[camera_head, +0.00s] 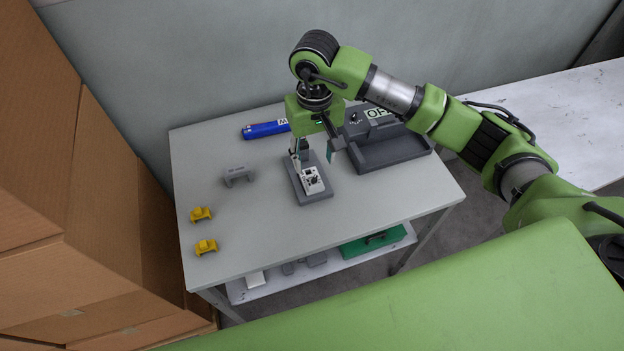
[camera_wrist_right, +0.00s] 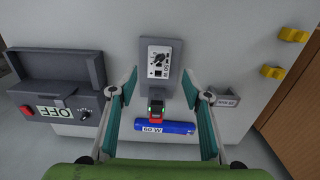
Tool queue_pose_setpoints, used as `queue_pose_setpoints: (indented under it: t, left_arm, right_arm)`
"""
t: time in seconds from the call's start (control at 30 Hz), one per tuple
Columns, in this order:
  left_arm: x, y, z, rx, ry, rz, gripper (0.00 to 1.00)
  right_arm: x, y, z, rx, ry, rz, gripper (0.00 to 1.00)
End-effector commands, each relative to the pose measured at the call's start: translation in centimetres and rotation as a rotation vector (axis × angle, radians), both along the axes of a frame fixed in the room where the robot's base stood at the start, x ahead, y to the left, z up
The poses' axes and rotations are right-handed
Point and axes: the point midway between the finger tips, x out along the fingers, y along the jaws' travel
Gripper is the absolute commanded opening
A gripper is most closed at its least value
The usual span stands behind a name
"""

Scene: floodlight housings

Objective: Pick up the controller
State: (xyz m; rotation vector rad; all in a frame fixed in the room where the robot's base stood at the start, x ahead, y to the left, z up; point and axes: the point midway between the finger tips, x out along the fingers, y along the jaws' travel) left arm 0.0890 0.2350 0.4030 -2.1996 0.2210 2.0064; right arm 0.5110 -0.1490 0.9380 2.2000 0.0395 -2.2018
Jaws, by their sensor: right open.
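The controller (camera_head: 312,179) is a small white box with a dark knob and sockets on its face. It sits on a grey base plate (camera_head: 302,197) near the middle of the table; it also shows in the wrist view (camera_wrist_right: 160,58). My right gripper (camera_head: 313,157) points down above the far part of the plate. Its two fingers are spread wide and hold nothing. In the wrist view the gripper (camera_wrist_right: 160,78) has its fingertips on either side of the plate, apart from the controller. The gripper partly hides the plate's far end in the head view. My left gripper is not in view.
A dark grey open case (camera_head: 390,152) marked OFF stands to the right. A blue cylinder (camera_head: 265,129) lies at the back. A grey bracket (camera_head: 238,176) and two yellow clips (camera_head: 201,214) lie left. A small red-black block (camera_wrist_right: 156,108) shows before the cylinder. The table's front is clear.

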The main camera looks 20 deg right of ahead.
Motion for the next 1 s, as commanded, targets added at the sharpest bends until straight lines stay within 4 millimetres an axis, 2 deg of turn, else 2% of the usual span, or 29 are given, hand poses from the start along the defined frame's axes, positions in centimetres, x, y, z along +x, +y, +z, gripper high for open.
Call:
queue_pose_setpoints:
  t: [0.1, 0.37, 0.57, 0.7, 0.97, 1.0]
  left_arm:
    - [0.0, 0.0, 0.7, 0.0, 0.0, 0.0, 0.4]
    - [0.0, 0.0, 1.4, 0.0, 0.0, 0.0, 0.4]
    - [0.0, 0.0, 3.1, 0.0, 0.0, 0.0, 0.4]
    - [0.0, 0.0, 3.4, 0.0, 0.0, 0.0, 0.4]
    - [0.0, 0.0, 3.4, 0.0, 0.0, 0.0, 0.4]
    - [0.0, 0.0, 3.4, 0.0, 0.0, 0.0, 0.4]
  right_arm:
    - [-0.1, 0.0, -2.0, 0.001, 0.004, -0.001, 0.44]
    - [0.1, 0.1, -4.0, 0.003, 0.001, 0.001, 0.44]
    - [0.7, 0.0, -6.5, 0.003, 0.005, -0.001, 0.44]
    - [0.8, 0.0, -8.3, 0.003, 0.001, 0.001, 0.44]
    - [0.8, -0.1, -8.8, 0.002, -0.001, 0.001, 0.44]
    - [0.8, -0.1, -8.8, 0.002, -0.001, 0.001, 0.42]
